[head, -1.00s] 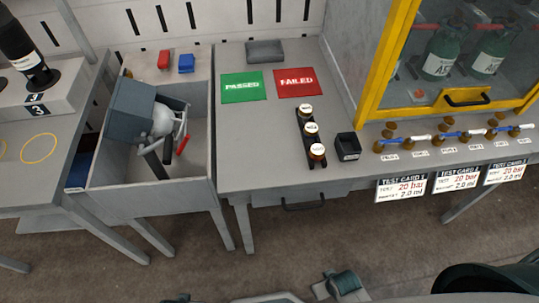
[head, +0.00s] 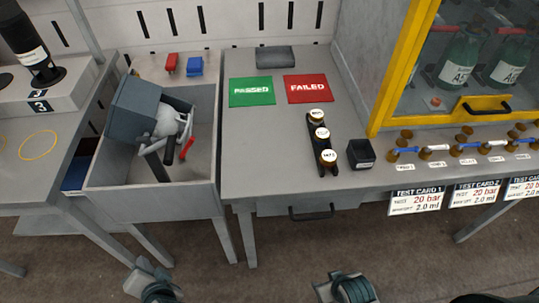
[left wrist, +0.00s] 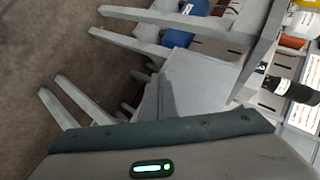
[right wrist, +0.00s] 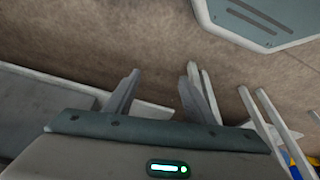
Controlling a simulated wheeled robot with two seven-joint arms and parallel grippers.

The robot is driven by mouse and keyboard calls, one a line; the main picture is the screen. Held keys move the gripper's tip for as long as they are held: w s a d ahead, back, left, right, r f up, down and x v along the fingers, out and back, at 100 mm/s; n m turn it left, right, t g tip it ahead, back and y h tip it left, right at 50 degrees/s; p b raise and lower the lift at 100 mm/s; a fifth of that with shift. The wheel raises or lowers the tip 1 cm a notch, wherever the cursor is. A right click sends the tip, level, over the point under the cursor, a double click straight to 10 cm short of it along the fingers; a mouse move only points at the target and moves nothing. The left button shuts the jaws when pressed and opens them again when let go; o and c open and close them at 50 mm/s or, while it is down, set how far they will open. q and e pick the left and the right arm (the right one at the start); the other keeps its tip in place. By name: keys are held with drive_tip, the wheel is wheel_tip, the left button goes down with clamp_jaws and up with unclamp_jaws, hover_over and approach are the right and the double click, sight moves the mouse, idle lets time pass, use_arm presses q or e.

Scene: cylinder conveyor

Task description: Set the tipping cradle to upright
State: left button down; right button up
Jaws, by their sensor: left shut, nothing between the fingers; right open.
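The tipping cradle (head: 134,108) is a blue-grey box shape on a dark post inside the open grey basin at the left of the head view. It looks tilted. A pale rounded part (head: 168,122) and a red handle (head: 187,148) show at its right side. My left gripper (head: 155,286) is low at the bottom left of the head view, in front of and below the basin, apart from the cradle. It is shut and empty. My right gripper (head: 346,288) is low at the bottom centre, over the floor, open and away from the cradle.
The basin's front wall (head: 150,199) and the table legs (head: 238,235) stand between my grippers and the cradle. The right table holds a green PASSED mat (head: 252,91), a red FAILED mat (head: 308,88) and brown-capped bottles (head: 322,140).

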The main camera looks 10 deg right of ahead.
use_arm(q)
drive_tip(key=w+d+r+m+t+y, duration=0.2)
drive_tip(key=w+d+r+m+t, duration=0.35)
drive_tip(key=r+m, duration=0.3)
drive_tip(key=d+r+m+t+h, duration=0.2)
drive_tip(key=d+m, duration=0.3)
drive_tip(key=d, duration=0.1)
drive_tip(key=w+d+r+m+t+h, duration=0.1)
drive_tip(key=d+r+m+t+h, duration=0.1)
drive_tip(key=d+m, duration=0.3)
drive_tip(key=shift+w+d+t+h, duration=0.15)
drive_tip(key=shift+d+t+h, duration=0.25)
drive_tip(key=shift+t+h, duration=0.4)
use_arm(e)
drive_tip(key=s+f, duration=0.3)
drive_tip(key=f, duration=1.4)
drive_tip(key=shift+a+f+t, duration=0.25)
drive_tip(key=shift+a+t, duration=0.05)
drive_tip(key=shift+a, duration=0.15)
use_arm(q)
drive_tip(key=shift+w+r, duration=0.1)
